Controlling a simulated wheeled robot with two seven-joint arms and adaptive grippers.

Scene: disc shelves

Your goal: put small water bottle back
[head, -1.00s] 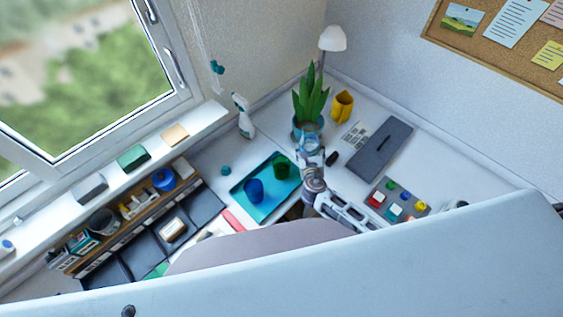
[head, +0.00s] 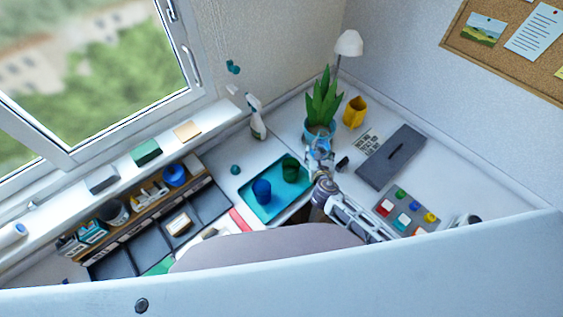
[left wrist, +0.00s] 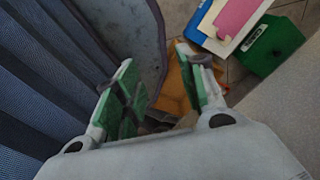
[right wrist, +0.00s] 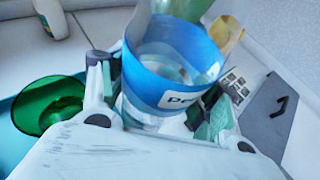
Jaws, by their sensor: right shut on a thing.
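The small water bottle, clear with a blue band and a white label (right wrist: 172,75), fills the middle of the right wrist view. My right gripper (right wrist: 160,112) is shut on it, one finger on each side. In the head view my right gripper (head: 318,152) is just in front of the potted plant (head: 321,105); the bottle is small and hard to make out there. My left gripper (left wrist: 160,90) is open and empty in the left wrist view, above the floor area. It is not in the head view.
A teal tray (head: 262,214) holds a blue cup (head: 262,191) and a green cup (head: 290,168). A white spray bottle (head: 257,122), yellow cup (head: 355,111), dark grey case (head: 392,157) and button panel (head: 407,212) stand around. Black compartments (head: 208,203) lie left.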

